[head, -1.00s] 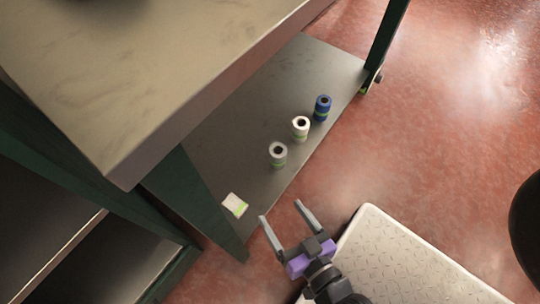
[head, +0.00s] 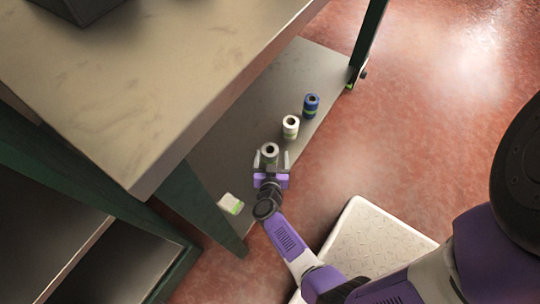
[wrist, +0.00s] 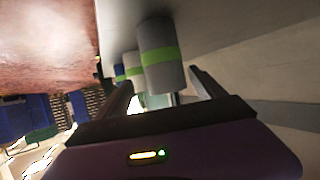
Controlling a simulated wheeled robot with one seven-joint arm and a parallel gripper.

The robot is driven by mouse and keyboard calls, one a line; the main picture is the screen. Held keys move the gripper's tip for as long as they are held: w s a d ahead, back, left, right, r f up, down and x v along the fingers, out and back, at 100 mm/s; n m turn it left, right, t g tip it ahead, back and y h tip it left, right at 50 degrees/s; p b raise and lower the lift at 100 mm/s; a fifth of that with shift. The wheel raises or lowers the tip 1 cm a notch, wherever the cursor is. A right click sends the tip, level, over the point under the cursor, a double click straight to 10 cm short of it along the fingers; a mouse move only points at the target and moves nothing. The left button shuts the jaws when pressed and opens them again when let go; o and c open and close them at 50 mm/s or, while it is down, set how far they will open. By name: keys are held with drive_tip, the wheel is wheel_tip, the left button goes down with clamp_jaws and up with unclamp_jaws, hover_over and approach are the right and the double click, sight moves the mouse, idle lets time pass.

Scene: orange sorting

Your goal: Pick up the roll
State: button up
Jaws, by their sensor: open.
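Three rolls stand upright in a row on the low shelf (head: 235,118). The nearest roll (head: 270,150) is light grey with a green band; behind it are a white roll (head: 290,127) and a blue roll (head: 311,105). My gripper (head: 271,160) is open, its fingers on either side of the nearest roll in the head view. In the wrist view this grey roll (wrist: 162,58) stands ahead between the open fingers (wrist: 160,85); I cannot tell whether they touch it. The other two rolls show partly behind it, to its left.
The thick tabletop (head: 160,75) overhangs the shelf. A small white and green item (head: 231,204) lies near the shelf's left end, by a green table leg (head: 200,205). A pale textured platform (head: 370,235) is on the red floor (head: 420,130).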

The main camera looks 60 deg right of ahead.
drive_tip(key=b+x, duration=0.1)
drive_tip(key=x, duration=0.1)
drive_tip(key=b+x, duration=0.2)
drive_tip(key=x, duration=0.1)
drive_tip(key=shift+w+a+f, duration=0.2)
drive_tip(key=shift+w, duration=0.05)
drive_tip(key=shift+w+d, duration=0.35)
drive_tip(key=c, duration=1.5)
